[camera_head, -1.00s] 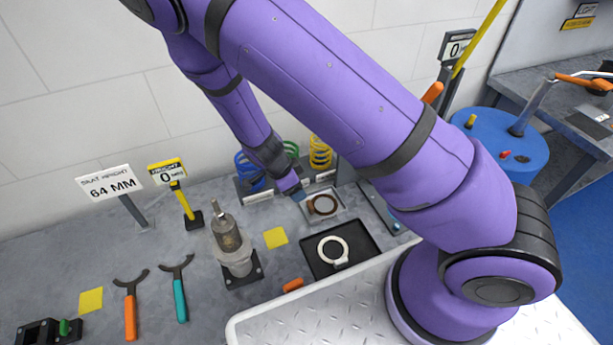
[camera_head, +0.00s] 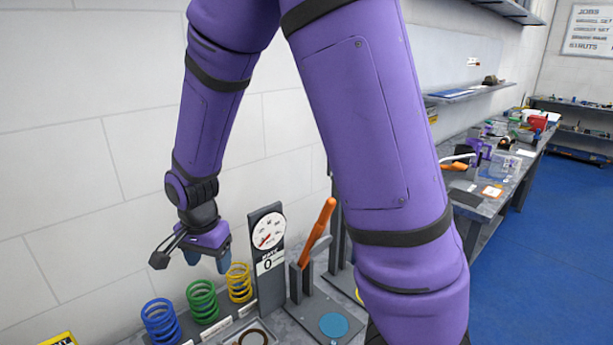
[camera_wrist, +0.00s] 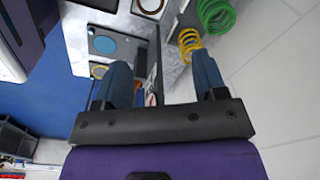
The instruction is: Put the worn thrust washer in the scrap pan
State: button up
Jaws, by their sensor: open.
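A brown ring (camera_head: 252,338), which looks like the worn thrust washer, lies in a light tray on the bench. It is cut off by the bottom edge of the head view. In the wrist view a ring in a light tray (camera_wrist: 150,5) shows at the top edge. My gripper (camera_head: 207,262) is open and empty, raised above the springs near the wall, well clear of the ring. Its two blue fingers also show in the wrist view (camera_wrist: 161,78) with nothing held between them. I cannot make out a scrap pan in either current view.
Blue (camera_head: 161,322), green (camera_head: 203,301) and yellow (camera_head: 239,283) springs stand in a row by the wall. A dial gauge (camera_head: 266,238) and an orange-handled lever (camera_head: 318,232) stand right of them. A blue disc (camera_head: 334,325) lies in front. Another bench (camera_head: 505,185) runs behind at right.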

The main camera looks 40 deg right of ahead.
jog(key=s+d+r+n+t+y, duration=0.1)
jog(key=s+d+r+n, duration=0.25)
jog(key=r, duration=0.35)
jog(key=s+d+r+n+t, duration=0.1)
jog(key=s+d+r+n, duration=0.1)
jog(key=s+r, duration=0.35)
jog(key=s+d+r+n+t, duration=0.2)
jog(key=s+r+n, duration=0.4)
jog(key=s+r, duration=0.4)
jog(key=shift+s+d+t+h, duration=0.35)
jog(key=shift+s+d, duration=0.2)
jog(key=shift+d, duration=0.25)
jog(key=shift+r, duration=0.1)
